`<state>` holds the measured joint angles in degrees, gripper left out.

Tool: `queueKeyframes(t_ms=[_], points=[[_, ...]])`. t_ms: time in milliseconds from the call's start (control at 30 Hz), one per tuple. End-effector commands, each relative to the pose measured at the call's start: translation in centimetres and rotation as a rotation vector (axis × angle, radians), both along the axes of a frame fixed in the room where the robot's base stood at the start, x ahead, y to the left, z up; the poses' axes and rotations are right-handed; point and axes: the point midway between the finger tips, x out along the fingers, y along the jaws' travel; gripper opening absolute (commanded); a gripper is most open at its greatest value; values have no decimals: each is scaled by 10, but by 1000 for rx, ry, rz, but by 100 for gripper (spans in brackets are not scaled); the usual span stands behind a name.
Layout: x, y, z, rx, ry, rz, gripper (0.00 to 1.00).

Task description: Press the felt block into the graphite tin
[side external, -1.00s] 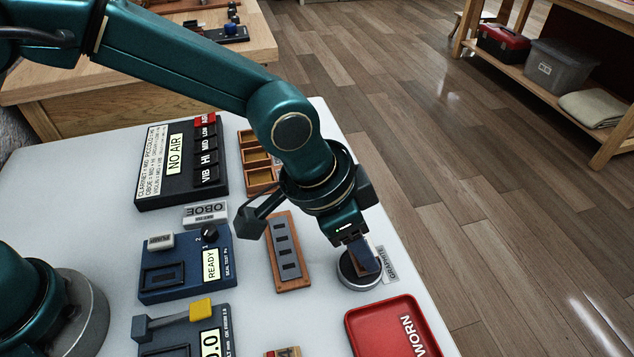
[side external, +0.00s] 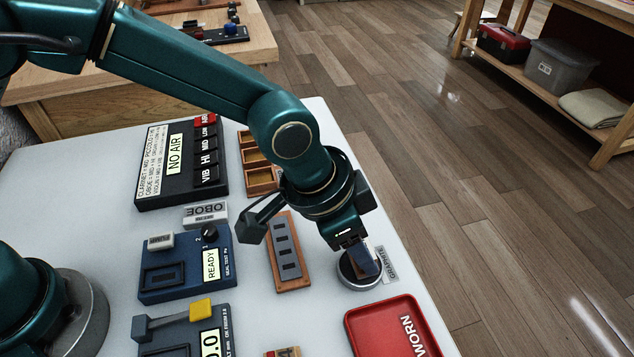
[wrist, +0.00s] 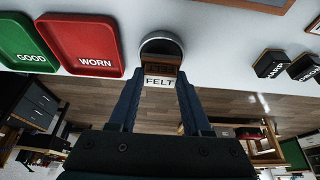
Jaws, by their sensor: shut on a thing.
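The graphite tin (side external: 351,283) is a round metal tin with a dark inside, near the right edge of the white table. A label reading GRAPHITE (side external: 388,264) lies beside it. My gripper (side external: 359,257) points down over the tin, its fingers largely hiding the tin's inside. In the wrist view, my gripper (wrist: 160,80) is shut on the felt block (wrist: 164,67), a brown block with a white FELT label. The block's far end overlaps the tin's near rim (wrist: 163,36). Whether the block touches the graphite is hidden.
A red WORN tray (side external: 385,328) lies close in front of the tin, with a green GOOD tray (wrist: 30,42) beyond it. A blue READY tester (side external: 185,268) stands farther left.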

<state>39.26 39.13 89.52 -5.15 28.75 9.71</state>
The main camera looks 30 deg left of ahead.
Motion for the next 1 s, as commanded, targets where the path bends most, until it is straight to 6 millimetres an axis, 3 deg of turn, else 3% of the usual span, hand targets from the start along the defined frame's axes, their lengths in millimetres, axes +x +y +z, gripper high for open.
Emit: queueKeyframes(t_ms=[1000], points=[[0, 0, -10, 0, 0, 0, 0]])
